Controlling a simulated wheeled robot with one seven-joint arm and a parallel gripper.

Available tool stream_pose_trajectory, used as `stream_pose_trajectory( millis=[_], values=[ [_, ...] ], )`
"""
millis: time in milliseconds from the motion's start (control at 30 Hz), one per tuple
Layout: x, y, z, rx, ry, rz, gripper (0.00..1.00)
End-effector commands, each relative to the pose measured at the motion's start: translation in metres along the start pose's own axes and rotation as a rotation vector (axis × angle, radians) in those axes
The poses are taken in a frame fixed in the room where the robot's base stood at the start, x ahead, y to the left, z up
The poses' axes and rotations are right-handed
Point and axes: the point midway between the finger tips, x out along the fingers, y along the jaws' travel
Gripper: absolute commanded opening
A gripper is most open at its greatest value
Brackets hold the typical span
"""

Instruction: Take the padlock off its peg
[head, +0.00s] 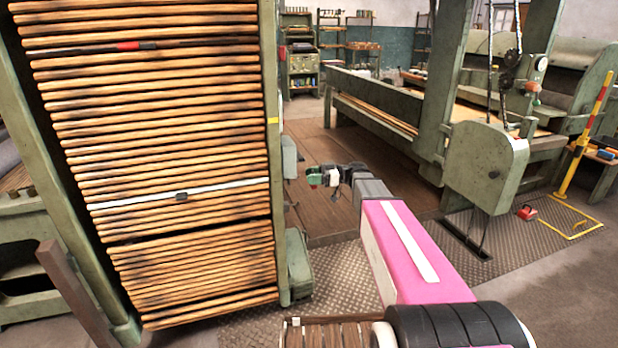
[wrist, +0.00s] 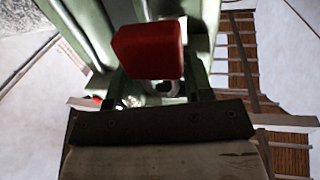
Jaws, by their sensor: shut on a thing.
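The red padlock (wrist: 148,50) shows in the wrist view as a blocky red body between my gripper's fingers. Small shiny metal parts show just below the body. My gripper (wrist: 160,84) is shut on it. In the head view my gripper (head: 320,178) is small, at the end of my pink arm, just right of the slatted frame's green post. The padlock is too small to make out surely there. The peg is not clearly visible, and I cannot tell whether the padlock's shackle still hangs on it.
A tall green frame with wooden slats (head: 170,145) fills the left of the head view. A green machine with a gear cover (head: 487,168) stands to the right. A yellow stand (head: 583,145) is at far right. Bare plank floor (head: 330,145) lies between.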

Motion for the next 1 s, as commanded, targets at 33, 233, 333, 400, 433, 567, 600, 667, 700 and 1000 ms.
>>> stream_pose_trajectory(
  millis=[33, 233, 333, 400, 433, 567, 600, 667, 700, 1000],
  values=[
    [-0.003, 0.001, 0.000, 0.000, 0.000, 0.001, 0.22],
    [-0.011, 0.003, 0.000, 0.000, 0.000, 0.002, 0.22],
    [-0.015, 0.004, 0.000, 0.000, 0.000, 0.002, 0.22],
    [-0.018, 0.004, 0.000, 0.000, 0.000, 0.001, 0.22],
    [-0.019, 0.004, 0.000, 0.000, 0.000, 0.001, 0.22],
    [-0.024, 0.005, 0.000, 0.000, 0.000, 0.000, 0.22],
    [-0.026, 0.005, 0.000, 0.000, 0.000, 0.000, 0.22],
    [-0.027, 0.006, 0.000, 0.000, 0.000, 0.000, 0.22],
    [-0.028, 0.006, 0.000, 0.000, 0.000, 0.000, 0.22],
    [-0.029, 0.006, 0.000, 0.000, 0.001, 0.001, 0.22]
  ],
)
